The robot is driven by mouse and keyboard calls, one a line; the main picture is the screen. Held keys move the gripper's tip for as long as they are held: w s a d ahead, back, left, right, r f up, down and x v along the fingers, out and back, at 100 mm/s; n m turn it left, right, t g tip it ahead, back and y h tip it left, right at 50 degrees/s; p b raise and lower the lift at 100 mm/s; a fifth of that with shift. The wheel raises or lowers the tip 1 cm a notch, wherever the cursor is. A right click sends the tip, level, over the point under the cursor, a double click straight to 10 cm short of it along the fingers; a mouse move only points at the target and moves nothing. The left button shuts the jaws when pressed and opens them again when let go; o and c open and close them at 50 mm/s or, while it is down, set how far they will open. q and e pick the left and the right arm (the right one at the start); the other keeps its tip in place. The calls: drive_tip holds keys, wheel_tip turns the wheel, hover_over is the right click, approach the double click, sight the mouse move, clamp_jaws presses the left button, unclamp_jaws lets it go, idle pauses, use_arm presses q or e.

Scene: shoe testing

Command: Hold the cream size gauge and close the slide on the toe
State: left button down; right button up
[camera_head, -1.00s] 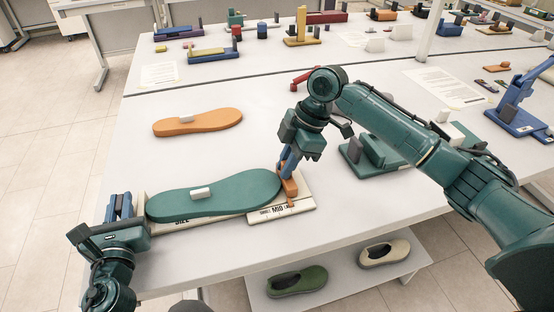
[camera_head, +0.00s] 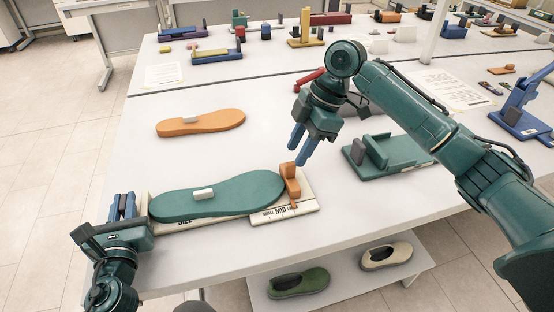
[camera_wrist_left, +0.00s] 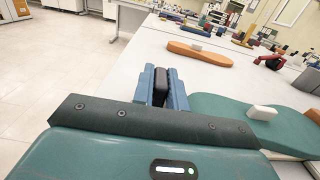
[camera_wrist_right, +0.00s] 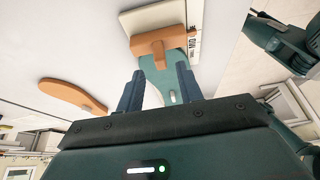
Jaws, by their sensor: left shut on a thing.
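The cream size gauge (camera_head: 262,218) lies flat near the table's front edge, with a teal shoe sole (camera_head: 240,190) on it. Its orange slide (camera_head: 291,181) stands at the sole's right end and looks touching or nearly so. The slide also shows in the right wrist view (camera_wrist_right: 158,46). My left gripper (camera_head: 124,207) is shut on a dark upright block (camera_wrist_left: 160,87) at the gauge's left end. My right gripper (camera_head: 298,151) is open and empty, above and behind the slide; its fingers show apart in the right wrist view (camera_wrist_right: 158,92).
An orange sole (camera_head: 200,123) lies behind the gauge. A green device (camera_head: 390,157) stands to the right of my right gripper, and a blue device (camera_head: 525,115) at the far right. Shoes (camera_head: 298,283) sit on a shelf below.

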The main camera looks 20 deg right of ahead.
drive_tip(key=v, duration=0.7)
use_arm(q)
drive_tip(key=c, duration=1.3)
unclamp_jaws()
drive_tip(key=shift+s, duration=0.1)
